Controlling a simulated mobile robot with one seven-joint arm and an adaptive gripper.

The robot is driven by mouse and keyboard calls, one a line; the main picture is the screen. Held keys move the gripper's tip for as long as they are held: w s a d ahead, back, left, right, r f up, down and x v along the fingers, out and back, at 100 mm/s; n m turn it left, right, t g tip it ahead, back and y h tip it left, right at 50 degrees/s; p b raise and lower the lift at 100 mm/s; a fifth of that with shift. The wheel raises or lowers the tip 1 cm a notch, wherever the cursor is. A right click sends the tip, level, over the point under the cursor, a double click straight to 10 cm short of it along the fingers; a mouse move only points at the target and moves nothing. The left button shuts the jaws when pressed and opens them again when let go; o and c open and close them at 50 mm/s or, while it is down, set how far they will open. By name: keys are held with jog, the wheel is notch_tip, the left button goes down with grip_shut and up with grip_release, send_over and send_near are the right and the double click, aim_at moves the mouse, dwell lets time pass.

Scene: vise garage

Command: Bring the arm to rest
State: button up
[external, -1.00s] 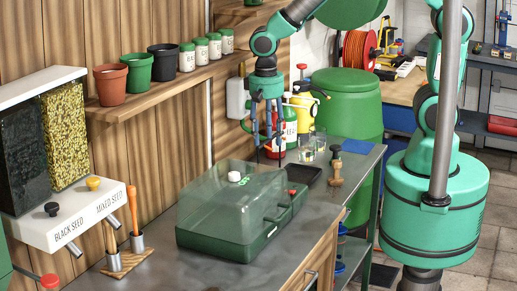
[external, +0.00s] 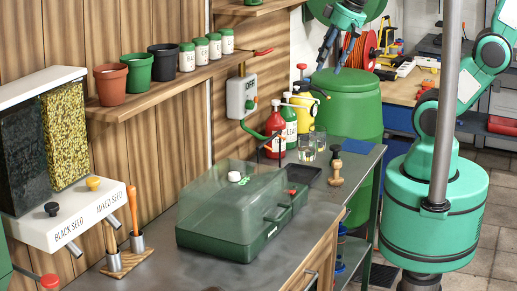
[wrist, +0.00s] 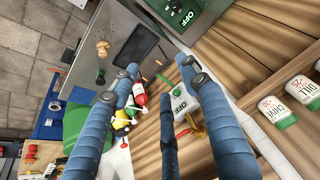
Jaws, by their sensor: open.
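My gripper (external: 332,52) is raised near the top of the external view, in front of the large green barrel. Its dark blue fingers point down and to the left, apart and empty. In the wrist view, the fingers of my gripper (wrist: 152,85) are spread with nothing between them. The wall switch box (external: 241,97), marked OFF, shows beyond the fingers, and it also appears in the wrist view (wrist: 187,101). My gripper is clear of the workbench (external: 225,266) and touches nothing that I can see.
A green case with a clear lid (external: 212,242) stands on the bench. Red (external: 274,133), green and yellow bottles stand at its back end. A shelf (external: 150,97) with pots and jars runs along the wall. The green barrel (external: 349,110) stands below my gripper.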

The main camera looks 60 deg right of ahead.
jog(key=shift+n+t, duration=0.5)
jog(key=shift+n, duration=0.2)
jog(key=s, duration=0.1)
jog(key=s+d+r, duration=0.1)
jog(key=s, duration=0.2)
jog(key=shift+s+d+r, duration=0.2)
jog(key=shift+d+r, duration=0.1)
jog(key=shift+r, duration=0.05)
jog(key=shift+c, duration=0.3)
dwell(2.1)
